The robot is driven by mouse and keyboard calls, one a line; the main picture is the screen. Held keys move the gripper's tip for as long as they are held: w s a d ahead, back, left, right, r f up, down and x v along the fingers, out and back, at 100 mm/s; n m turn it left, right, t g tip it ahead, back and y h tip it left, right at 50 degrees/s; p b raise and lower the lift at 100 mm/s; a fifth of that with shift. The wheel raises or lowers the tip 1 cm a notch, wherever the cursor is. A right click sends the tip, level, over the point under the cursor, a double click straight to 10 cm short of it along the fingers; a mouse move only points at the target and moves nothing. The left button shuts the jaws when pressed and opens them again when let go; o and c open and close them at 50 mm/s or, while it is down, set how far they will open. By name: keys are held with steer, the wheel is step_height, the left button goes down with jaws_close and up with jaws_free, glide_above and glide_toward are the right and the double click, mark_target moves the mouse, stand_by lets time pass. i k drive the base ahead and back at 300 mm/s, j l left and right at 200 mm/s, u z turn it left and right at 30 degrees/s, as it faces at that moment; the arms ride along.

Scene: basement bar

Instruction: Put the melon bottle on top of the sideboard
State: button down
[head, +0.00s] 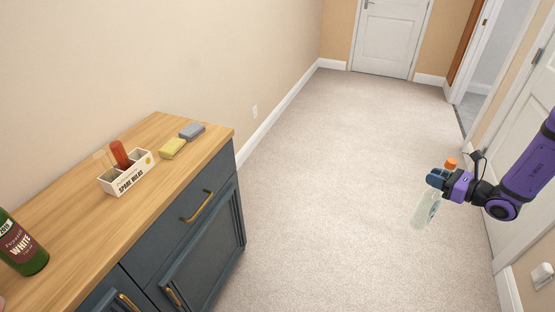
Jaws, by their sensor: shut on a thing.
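My gripper (438,180) is at the right of the head view, shut on a clear, pale bottle with an orange cap (426,210). The bottle hangs tilted in the air over the carpet, cap end up. I take it for the melon bottle; its label is too small to read. The sideboard (165,240) is at the left, dark blue with a wooden top (75,215) and brass handles. My gripper and the bottle are well to the right of it, apart from it.
On the sideboard top stand a green wine bottle (24,250), a white box (128,178) with several compartments and a red item, a yellow sponge (172,148) and a grey one (192,131). Bare wood shows between them. The carpet (330,170) is clear. Doors stand at the back and right.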

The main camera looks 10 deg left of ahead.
mark_target(88, 216)
steer(key=l+u, duration=0.1)
steer(key=u, duration=0.35)
steer(key=l+u, duration=0.1)
steer(key=u, duration=0.35)
steer(key=l+u, duration=0.15)
steer(key=u, duration=0.3)
